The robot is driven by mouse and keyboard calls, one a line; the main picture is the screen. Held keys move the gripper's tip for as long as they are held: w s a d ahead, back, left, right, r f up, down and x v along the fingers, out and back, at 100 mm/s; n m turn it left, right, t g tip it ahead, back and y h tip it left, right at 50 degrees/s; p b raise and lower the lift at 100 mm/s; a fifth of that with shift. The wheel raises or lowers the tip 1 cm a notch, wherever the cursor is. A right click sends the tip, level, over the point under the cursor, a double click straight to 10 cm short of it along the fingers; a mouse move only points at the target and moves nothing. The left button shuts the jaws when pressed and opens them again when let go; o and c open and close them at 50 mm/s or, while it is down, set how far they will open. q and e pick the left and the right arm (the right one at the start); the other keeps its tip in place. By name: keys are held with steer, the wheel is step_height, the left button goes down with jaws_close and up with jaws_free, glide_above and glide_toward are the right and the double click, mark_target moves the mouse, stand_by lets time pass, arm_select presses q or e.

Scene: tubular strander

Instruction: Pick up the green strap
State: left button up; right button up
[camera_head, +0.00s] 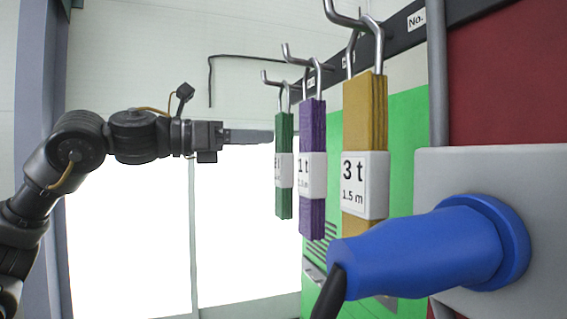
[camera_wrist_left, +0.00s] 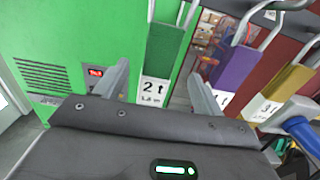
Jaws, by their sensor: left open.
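The green strap (camera_head: 284,135) hangs upright from a metal hook, the leftmost of three hanging straps in the head view. It has a white label around its middle. My left gripper (camera_head: 268,136) reaches in from the left, level with the strap's upper half, its fingertips at the strap's left edge. In the left wrist view the green strap (camera_wrist_left: 165,50) and its label marked 2 t show between the two spread fingers of the open left gripper (camera_wrist_left: 162,90). I cannot tell how deep the strap sits between them. My right gripper is not in view.
A purple strap (camera_head: 312,125) hangs close to the right of the green one, then a yellow strap (camera_head: 365,105), all on a dark rail (camera_head: 455,12). A large blue plug (camera_head: 425,248) with a black cable juts out at lower right. A green cabinet (camera_head: 405,140) stands behind.

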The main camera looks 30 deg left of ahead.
mark_target(293, 141)
arm_select(q)
steer(key=x, duration=0.3)
steer(key=shift+w+f, duration=0.25)
steer(key=shift+w, duration=0.2)
steer(key=shift+d, duration=0.1)
steer(key=x, duration=0.4)
steer(key=shift+d+p, duration=0.3)
steer(key=shift+p, duration=0.1)
steer(key=shift+w+d, duration=0.1)
steer(key=shift+w, duration=0.1)
steer(key=shift+s, duration=0.1)
steer(key=shift+s+a, duration=0.2)
steer(key=shift+a, duration=0.05)
steer(key=c, duration=0.4)
steer(key=shift+w+d, duration=0.1)
steer(key=shift+d, duration=0.05)
steer(key=c, duration=0.9)
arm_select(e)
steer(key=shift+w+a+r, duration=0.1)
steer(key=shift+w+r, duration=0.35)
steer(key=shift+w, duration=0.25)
arm_select(q)
steer(key=shift+r, duration=0.15)
